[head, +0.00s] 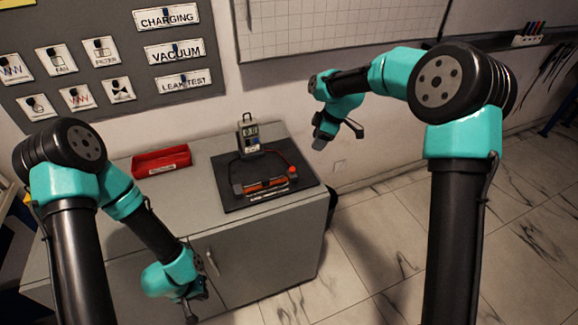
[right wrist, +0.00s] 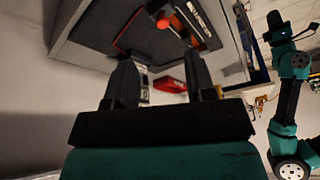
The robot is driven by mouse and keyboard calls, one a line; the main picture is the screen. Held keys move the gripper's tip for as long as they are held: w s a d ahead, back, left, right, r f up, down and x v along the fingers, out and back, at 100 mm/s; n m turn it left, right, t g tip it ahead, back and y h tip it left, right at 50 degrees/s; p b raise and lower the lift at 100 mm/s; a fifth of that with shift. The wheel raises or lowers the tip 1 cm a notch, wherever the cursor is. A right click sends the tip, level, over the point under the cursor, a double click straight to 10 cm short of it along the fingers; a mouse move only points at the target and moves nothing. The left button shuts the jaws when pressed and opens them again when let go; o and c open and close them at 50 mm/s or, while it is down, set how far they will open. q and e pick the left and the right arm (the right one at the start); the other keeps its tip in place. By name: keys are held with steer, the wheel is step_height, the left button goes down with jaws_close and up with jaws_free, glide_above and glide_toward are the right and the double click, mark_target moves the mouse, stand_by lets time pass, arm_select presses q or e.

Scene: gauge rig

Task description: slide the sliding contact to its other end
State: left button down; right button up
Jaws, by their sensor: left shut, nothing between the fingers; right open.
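The rheostat-like rig (head: 265,185) with an orange-red coil lies on a black board (head: 238,203) on the grey cabinet top. A small red knob (head: 293,169), apparently the sliding contact's, is at the coil's right end in the head view. A red ball also shows near the top of the right wrist view (right wrist: 163,23). My right gripper (head: 338,134) is open and empty, above and to the right of the rig; its fingers show apart in the right wrist view (right wrist: 161,78). My left gripper (head: 194,308) is shut and empty, low in front of the cabinet.
A grey meter (head: 249,135) with a display stands at the back of the board. A red tray (head: 161,161) sits left of the board on the cabinet top (head: 190,205). A panel of labelled signs (head: 100,60) is on the wall behind. Open floor lies right of the cabinet.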

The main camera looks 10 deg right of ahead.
mark_target(293, 168)
steer(key=r, duration=0.2)
steer(key=a+r+n, duration=0.1)
steer(key=shift+w+r, duration=0.35)
steer(key=shift+r, duration=0.05)
steer(key=x, duration=1.7)
steer(key=shift+s+a+f, duration=0.2)
steer(key=shift+a, duration=0.05)
steer(key=shift+c, duration=0.5)
jaws_close()
